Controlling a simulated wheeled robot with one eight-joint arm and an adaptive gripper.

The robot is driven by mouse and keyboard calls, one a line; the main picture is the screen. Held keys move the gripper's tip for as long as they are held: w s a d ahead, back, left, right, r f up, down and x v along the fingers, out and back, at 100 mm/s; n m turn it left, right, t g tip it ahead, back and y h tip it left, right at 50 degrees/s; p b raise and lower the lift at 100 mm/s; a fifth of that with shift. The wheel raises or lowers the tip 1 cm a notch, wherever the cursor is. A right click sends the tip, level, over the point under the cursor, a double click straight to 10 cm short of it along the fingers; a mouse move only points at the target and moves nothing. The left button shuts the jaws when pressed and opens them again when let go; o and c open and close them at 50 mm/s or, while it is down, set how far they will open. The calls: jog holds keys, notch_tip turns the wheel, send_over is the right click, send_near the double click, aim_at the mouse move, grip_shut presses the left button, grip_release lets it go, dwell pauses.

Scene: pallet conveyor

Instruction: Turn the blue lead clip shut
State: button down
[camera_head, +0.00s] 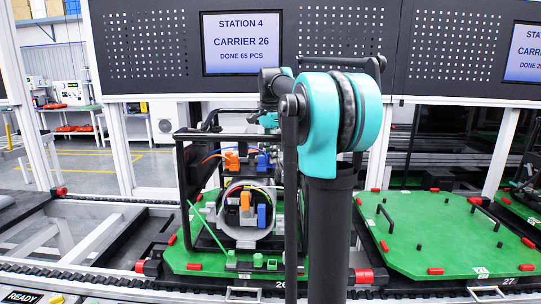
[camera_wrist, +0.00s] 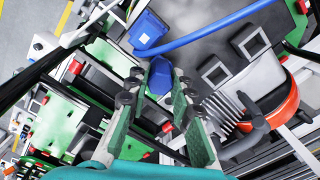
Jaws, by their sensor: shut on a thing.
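In the wrist view the blue lead clip (camera_wrist: 161,76) sits between the two fingers of my gripper (camera_wrist: 160,84), which is shut on it. A blue block (camera_wrist: 148,29) with a thick blue lead (camera_wrist: 215,32) lies just beyond the fingertips. My arm hides most of my gripper there. Whether the clip is turned open or shut cannot be told.
The frame stands on a green carrier (camera_head: 185,257), around a round grey housing (camera_head: 245,240) with orange and blue connectors. In the wrist view an orange-red ring-shaped part (camera_wrist: 284,108) lies right of the fingers. A second green carrier (camera_head: 430,240) on the right has handles and open space.

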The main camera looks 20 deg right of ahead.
jog(key=shift+n, duration=0.3)
jog(key=n, duration=0.3)
jog(key=shift+n, duration=0.4)
jog(key=n, duration=0.9)
jog(key=shift+n, duration=2.2)
jog(key=c, duration=1.3)
grip_release()
